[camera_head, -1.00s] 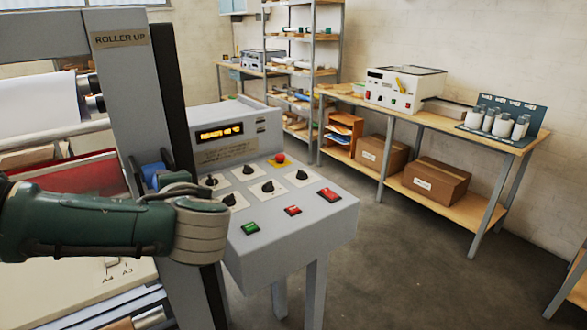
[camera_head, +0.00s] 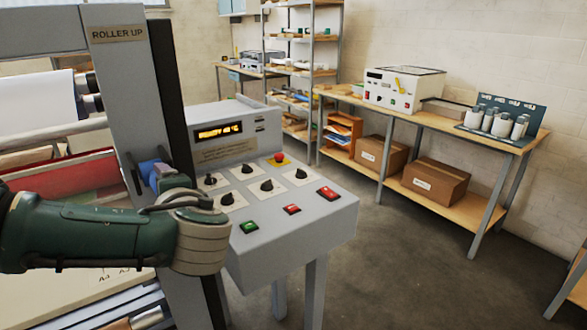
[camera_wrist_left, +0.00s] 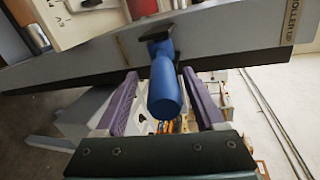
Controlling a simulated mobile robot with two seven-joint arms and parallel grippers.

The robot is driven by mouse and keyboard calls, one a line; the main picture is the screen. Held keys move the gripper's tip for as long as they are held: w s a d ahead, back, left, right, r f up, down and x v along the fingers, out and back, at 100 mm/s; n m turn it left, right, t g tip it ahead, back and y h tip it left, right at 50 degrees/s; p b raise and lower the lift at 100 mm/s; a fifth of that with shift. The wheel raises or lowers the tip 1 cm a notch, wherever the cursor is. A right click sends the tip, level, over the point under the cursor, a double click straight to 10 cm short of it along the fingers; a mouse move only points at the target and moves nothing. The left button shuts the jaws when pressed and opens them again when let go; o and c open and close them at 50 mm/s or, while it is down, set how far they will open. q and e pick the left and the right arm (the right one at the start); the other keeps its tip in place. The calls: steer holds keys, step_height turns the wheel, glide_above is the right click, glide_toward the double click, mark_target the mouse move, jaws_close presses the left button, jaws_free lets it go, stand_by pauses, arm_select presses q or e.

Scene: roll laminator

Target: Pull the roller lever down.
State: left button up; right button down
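The roller lever has a blue handle (camera_head: 149,171) on the side of the grey upright post, below the "ROLLER UP" label (camera_head: 120,35). In the left wrist view the handle (camera_wrist_left: 166,88) points toward the camera from a dark pivot on the post. My left gripper (camera_wrist_left: 162,100) is open, with one purple finger pad on each side of the handle and visible gaps between. In the head view my left gripper (camera_head: 170,181) is at the handle, partly hidden by my own wrist. My right gripper is not in view.
A control panel (camera_head: 300,215) with knobs, coloured buttons and a lit display stands just right of the post. The laminator's rollers and a red panel (camera_head: 65,175) are left of it. A workbench (camera_head: 445,125) stands at the back right, with open floor before it.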

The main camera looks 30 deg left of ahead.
arm_select(q)
steer(key=b+v, duration=0.1)
steer(key=v, duration=0.9)
stand_by(0.3)
